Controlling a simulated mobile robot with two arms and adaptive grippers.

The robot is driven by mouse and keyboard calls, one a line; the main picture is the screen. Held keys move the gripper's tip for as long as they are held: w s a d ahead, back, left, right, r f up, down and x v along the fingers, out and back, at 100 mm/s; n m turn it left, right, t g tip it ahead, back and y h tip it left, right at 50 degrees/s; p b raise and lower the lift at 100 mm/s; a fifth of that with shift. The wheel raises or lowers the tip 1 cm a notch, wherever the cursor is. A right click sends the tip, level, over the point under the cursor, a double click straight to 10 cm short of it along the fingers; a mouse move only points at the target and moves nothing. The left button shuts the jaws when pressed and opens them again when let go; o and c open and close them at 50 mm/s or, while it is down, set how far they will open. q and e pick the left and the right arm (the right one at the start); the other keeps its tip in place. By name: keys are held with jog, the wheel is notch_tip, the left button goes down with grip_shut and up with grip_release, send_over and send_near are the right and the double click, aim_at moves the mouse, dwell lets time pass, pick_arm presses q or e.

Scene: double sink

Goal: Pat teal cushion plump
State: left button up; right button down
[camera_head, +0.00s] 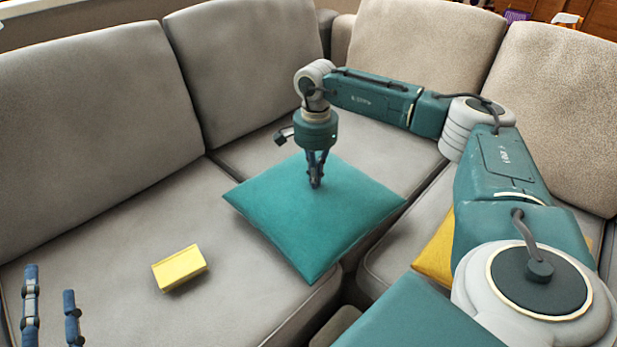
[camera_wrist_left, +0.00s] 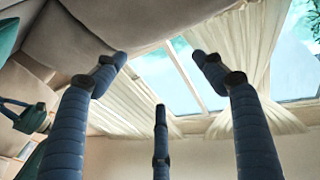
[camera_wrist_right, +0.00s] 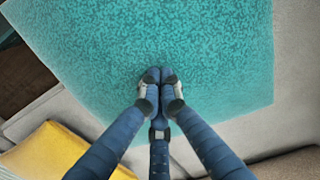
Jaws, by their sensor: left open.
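The teal cushion (camera_head: 345,220) lies flat on the corner of the grey sofa in the head view. It fills much of the right wrist view (camera_wrist_right: 230,60). My right gripper (camera_head: 316,184) points straight down over the middle of the cushion, its fingers closed together with nothing between them. In the right wrist view its fingertips (camera_wrist_right: 160,76) meet at the cushion's surface; whether they press on it I cannot tell. My left gripper (camera_head: 50,300) shows only by its fingers at the lower left of the head view. In the left wrist view its fingers (camera_wrist_left: 160,70) are spread and empty.
A small yellow box (camera_head: 180,268) lies on the left seat of the sofa (camera_head: 100,235). A yellow cushion (camera_head: 436,252) is partly hidden behind my right arm, and also shows in the right wrist view (camera_wrist_right: 58,155). Tall backrests (camera_head: 245,65) stand behind the seats.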

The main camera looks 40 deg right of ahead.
jog(key=shift+r+p, duration=0.5)
jog(key=shift+r, duration=0.1)
pick_arm(q)
notch_tip(320, 180, down, 7)
jog(key=g+y, duration=0.1)
jog(key=g, duration=0.2)
jog(key=shift+s+a, duration=0.15)
jog(key=shift+a, duration=0.3)
